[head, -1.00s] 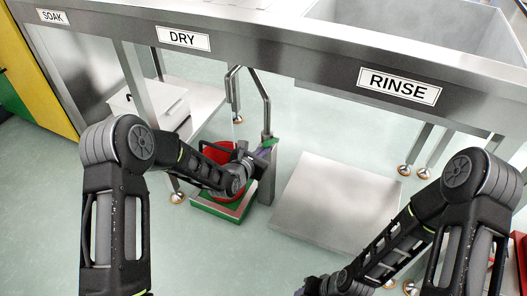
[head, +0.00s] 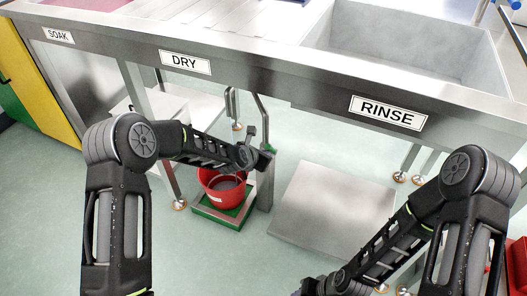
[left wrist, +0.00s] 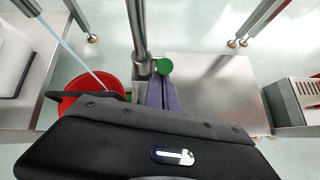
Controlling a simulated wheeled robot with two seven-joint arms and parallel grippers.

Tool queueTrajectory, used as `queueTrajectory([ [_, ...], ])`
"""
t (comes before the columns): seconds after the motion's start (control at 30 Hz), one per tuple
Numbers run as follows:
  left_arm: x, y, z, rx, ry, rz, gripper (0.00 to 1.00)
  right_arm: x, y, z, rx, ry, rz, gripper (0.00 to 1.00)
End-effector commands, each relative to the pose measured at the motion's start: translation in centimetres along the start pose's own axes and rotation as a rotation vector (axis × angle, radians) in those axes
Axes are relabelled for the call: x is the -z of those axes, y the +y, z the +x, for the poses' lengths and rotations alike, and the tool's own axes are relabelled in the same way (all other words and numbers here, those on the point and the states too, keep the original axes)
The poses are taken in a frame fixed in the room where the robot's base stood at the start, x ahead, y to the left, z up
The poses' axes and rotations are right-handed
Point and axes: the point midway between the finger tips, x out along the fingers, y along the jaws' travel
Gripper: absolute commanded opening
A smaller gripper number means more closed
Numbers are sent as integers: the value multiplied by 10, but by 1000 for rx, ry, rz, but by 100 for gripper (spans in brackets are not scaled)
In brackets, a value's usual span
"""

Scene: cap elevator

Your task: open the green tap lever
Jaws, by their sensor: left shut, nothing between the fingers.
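The green tap lever shows in the left wrist view as a green round end (left wrist: 165,67) beside the metal tap post (left wrist: 138,30). In the head view only a small green bit (head: 272,149) shows by the post; my gripper hides the rest. My left gripper (head: 270,158) is shut and empty, close to the lever at the post. Its purple-grey fingers (left wrist: 162,94) point at the green end in the left wrist view; I cannot tell whether they touch it. My right arm reaches the bottom edge, with its fingertips out of view.
A red bucket (head: 226,192) stands on a green-edged platform (head: 238,217) below the spout. A thin pale streak like water (left wrist: 75,52) runs toward the bucket. A metal plate (head: 335,208) lies right of the post. The sink counter (head: 280,82) overhangs above.

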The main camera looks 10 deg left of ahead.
Motion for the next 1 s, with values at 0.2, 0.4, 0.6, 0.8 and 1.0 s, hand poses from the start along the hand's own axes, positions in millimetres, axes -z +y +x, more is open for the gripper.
queueTrajectory([
  [0.2, -17, 3, -3, 4, 23, -1, 0, -5, -9, -15, 5, -13, -7, 36],
  [0.4, -30, 6, 0, 3, 21, -1, 0, -6, -11, -17, 6, -15, -8, 36],
  [0.6, -36, 6, 2, 3, 22, 1, 0, -7, -12, -18, 7, -16, -9, 36],
  [0.8, -37, 7, 3, 3, 22, 1, 0, -7, -12, -19, 7, -17, -9, 36],
  [1.0, -36, 7, 3, 3, 22, 1, 0, -7, -12, -19, 7, -16, -9, 36],
])
